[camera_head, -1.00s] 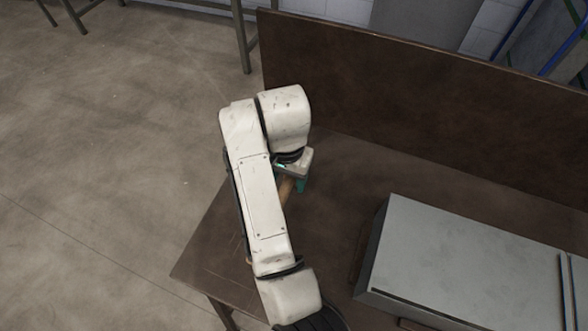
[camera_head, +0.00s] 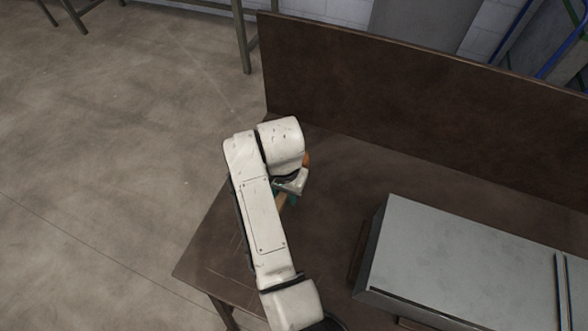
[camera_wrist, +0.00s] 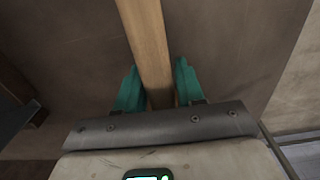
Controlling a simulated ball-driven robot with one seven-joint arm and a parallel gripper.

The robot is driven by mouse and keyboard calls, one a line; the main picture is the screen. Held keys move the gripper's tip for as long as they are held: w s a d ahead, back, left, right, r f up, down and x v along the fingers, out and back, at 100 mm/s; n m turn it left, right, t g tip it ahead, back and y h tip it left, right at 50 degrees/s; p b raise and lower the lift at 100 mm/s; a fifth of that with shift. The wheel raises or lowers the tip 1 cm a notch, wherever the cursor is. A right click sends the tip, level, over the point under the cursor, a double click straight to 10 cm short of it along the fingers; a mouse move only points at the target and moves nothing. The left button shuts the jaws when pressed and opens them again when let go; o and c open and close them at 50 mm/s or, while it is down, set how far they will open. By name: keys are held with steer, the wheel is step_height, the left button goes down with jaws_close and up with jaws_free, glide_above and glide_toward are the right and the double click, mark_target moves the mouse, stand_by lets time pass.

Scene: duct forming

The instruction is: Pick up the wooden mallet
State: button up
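The wooden mallet lies on the brown workbench (camera_head: 345,170). In the head view its orange-brown end (camera_head: 307,160) shows just past my wrist, and a bit of its handle (camera_head: 282,201) shows below the fingers. My gripper (camera_head: 287,194) is low over the bench, mostly hidden by my arm. In the wrist view the pale wooden handle (camera_wrist: 147,45) runs down between the two teal fingers of my gripper (camera_wrist: 157,75). The fingers are apart, one on each side of the handle, with a narrow gap on the right. The mallet's head is outside the wrist view.
A large grey metal box (camera_head: 460,265) stands on the bench to the right. A tall brown back panel (camera_head: 400,95) rises along the bench's far edge. The bench's left edge is close to my arm, with open concrete floor (camera_head: 110,150) beyond.

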jaws_close()
steer(key=shift+r, duration=0.1)
stand_by(0.3)
steer(key=shift+r, duration=0.45)
step_height(320, 180, up, 2)
steer(key=shift+r+b, duration=0.15)
steer(key=shift+b, duration=0.2)
steer(key=s+d+r+p, duration=0.2)
steer(key=s+r+p, duration=0.7)
steer(key=s, duration=0.4)
steer(key=shift+s+d+r+p, duration=0.35)
steer(key=shift+p, duration=0.35)
